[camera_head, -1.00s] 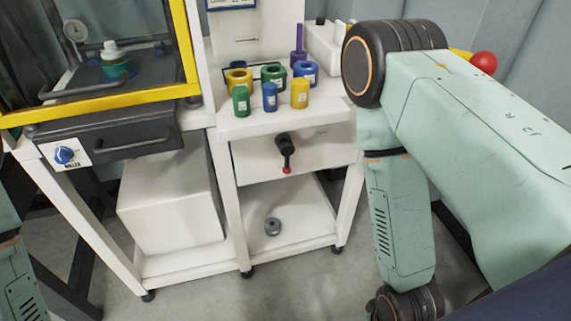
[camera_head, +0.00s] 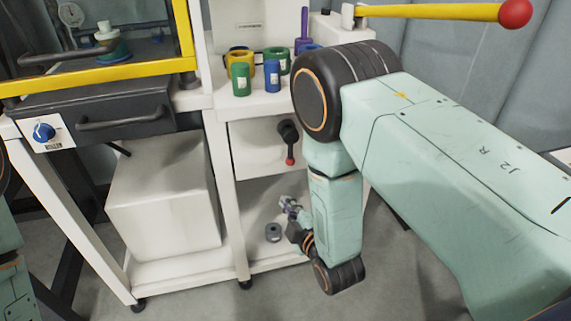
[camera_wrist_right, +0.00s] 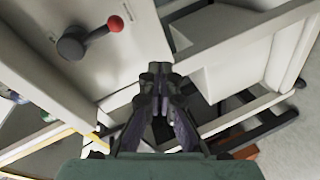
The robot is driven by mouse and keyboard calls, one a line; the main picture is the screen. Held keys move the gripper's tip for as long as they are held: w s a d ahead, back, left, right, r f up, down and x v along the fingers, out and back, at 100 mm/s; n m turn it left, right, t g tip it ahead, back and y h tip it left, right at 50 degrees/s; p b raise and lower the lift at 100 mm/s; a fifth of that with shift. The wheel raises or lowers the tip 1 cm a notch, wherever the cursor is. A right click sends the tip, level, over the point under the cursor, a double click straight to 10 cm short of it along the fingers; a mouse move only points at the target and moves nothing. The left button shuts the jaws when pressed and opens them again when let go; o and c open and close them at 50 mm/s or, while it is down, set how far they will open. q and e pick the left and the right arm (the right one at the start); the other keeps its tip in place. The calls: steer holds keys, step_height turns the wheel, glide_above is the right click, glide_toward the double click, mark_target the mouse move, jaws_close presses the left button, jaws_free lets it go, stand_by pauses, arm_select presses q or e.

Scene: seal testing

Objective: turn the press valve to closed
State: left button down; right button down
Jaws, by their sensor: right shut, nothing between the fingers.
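A black valve lever (camera_head: 288,137) with a red ball tip sits on the white front panel of the cart. Its handle hangs down from the black hub. In the right wrist view the lever (camera_wrist_right: 91,38) is at the upper left, with the red ball toward the upper right of the hub. My right gripper (camera_head: 289,203) is below the lever, in front of the open lower shelf, apart from it. In the right wrist view my right gripper (camera_wrist_right: 160,69) is shut and empty. My left gripper is out of view.
Coloured cylinders and rings, such as the green cylinder (camera_head: 240,79), stand on the cart top. A yellow bar with a red ball (camera_head: 514,13) is at upper right.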

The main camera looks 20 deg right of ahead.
mark_target(289, 146)
steer(key=r+n+t, duration=0.1)
steer(key=w+r+n, duration=0.1)
steer(key=r+n, duration=0.1)
steer(key=r+n+t, duration=0.1)
steer(key=r, duration=0.1)
steer(key=shift+w+a+n+t, duration=0.15)
steer(key=shift+w+n+t, duration=0.15)
steer(key=shift+w, duration=0.05)
steer(key=shift+w, duration=0.1)
steer(key=w+b, duration=0.1)
steer(key=w, duration=0.2)
steer(key=w+b, duration=0.1)
steer(key=w, duration=0.2)
steer(key=w+a+b, duration=0.1)
steer(key=w, duration=0.2)
steer(key=shift+w, duration=0.3)
steer(key=shift+s+d, duration=0.15)
steer(key=shift+d, duration=1)
steer(key=shift+s+d+b, duration=0.25)
steer(key=shift+d+b, duration=0.05)
steer(key=shift+d, duration=0.45)
